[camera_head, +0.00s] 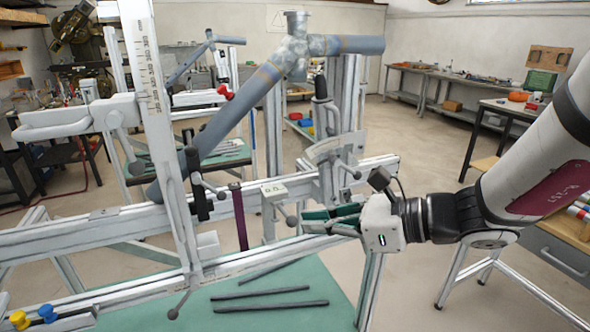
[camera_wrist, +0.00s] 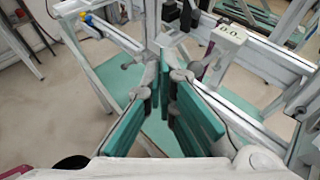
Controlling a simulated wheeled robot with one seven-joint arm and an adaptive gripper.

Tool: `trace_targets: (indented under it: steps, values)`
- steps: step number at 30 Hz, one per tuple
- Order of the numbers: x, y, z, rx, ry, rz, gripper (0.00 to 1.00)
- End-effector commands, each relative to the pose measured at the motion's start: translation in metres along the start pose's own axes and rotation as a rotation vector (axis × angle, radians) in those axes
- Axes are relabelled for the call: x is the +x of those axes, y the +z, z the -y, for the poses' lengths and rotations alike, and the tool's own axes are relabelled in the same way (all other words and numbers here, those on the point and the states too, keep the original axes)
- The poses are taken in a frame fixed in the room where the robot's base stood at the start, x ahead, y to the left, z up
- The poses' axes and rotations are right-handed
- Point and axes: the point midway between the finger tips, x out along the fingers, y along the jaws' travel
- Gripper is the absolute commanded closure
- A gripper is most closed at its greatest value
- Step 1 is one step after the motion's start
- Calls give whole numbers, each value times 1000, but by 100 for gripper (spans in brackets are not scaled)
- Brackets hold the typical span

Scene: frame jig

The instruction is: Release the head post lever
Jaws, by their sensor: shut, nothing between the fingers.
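A jig of white rails holds a blue-grey bicycle frame (camera_head: 238,118). A tall post with a scale (camera_head: 147,65) stands at the left, and an upright carriage with a black handle (camera_head: 322,98) stands at the right. Several ball-ended levers show: one under the small readout block (camera_head: 273,190), one on the right carriage (camera_head: 354,173), one at the tall post's foot (camera_head: 175,311). I cannot tell which is the head post lever. My gripper (camera_head: 304,221) is shut and empty, its green-padded fingers pointing left, just right of the readout's lever. In the wrist view the fingertips (camera_wrist: 167,84) converge.
The jig's long rail (camera_head: 90,227) runs behind my gripper. A green tabletop (camera_head: 330,285) with dark rods (camera_head: 268,292) lies below. A drawer cabinet (camera_head: 560,250) stands at the right under my arm. The floor between the jig and the back benches is open.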

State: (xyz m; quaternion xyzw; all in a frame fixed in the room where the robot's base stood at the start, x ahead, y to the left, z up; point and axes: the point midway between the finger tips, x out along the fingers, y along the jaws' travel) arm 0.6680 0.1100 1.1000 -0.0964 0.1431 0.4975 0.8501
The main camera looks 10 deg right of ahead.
Motion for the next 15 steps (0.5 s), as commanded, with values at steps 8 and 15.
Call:
trace_targets:
  steps: [8, 15]
  values:
    - [-7, -46, 108, 522, -316, 209, 100]
    - [-26, -83, 159, 758, -492, 324, 100]
